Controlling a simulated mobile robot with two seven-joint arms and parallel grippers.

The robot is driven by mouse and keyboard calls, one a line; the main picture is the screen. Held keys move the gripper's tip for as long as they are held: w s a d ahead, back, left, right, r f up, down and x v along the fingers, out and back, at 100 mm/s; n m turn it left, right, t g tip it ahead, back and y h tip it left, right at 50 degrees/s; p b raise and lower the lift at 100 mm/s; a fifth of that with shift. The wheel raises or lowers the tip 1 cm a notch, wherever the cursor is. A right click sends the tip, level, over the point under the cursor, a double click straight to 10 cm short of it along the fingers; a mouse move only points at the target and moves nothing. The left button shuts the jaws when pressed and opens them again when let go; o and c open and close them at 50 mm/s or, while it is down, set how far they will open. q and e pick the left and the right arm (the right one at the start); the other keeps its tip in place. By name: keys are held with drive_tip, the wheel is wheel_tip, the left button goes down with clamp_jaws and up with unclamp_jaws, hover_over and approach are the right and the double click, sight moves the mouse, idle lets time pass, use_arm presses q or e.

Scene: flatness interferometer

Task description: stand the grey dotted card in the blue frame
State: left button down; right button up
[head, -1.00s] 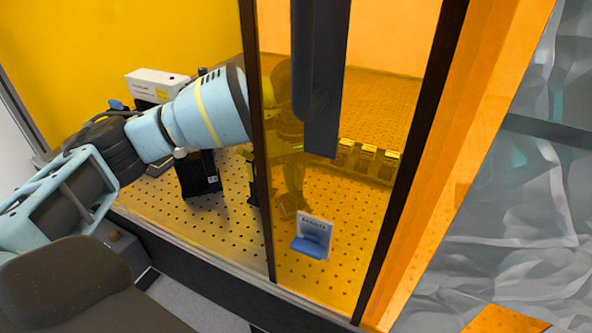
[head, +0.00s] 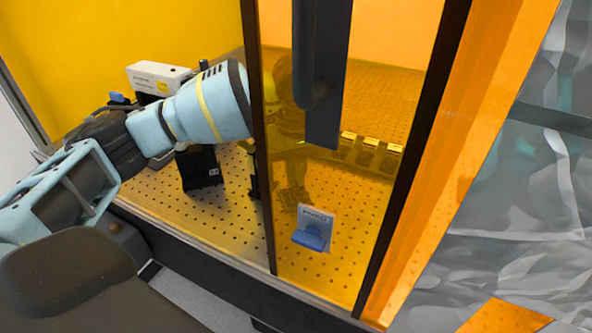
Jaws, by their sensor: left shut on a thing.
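My left arm comes in from the left and passes behind the amber door panel. My left gripper (head: 293,198) shows dimly through the amber panel, pointing down over the perforated board. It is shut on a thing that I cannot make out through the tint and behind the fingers. I cannot pick out the grey dotted card or the blue frame with certainty. A pale plate with lettering and a blue piece (head: 313,235) shows at the lower part of the panel, untinted. My right gripper is not in view.
A black block (head: 199,168) and a white box (head: 158,76) stand on the perforated board (head: 175,205) at left.

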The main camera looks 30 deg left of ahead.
use_arm(q)
drive_tip(key=shift+f, duration=0.2)
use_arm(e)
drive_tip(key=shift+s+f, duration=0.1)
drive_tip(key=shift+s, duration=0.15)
use_arm(q)
drive_tip(key=c, duration=1.4)
unclamp_jaws()
drive_tip(key=shift+c, duration=0.2)
drive_tip(key=shift+r, duration=0.1)
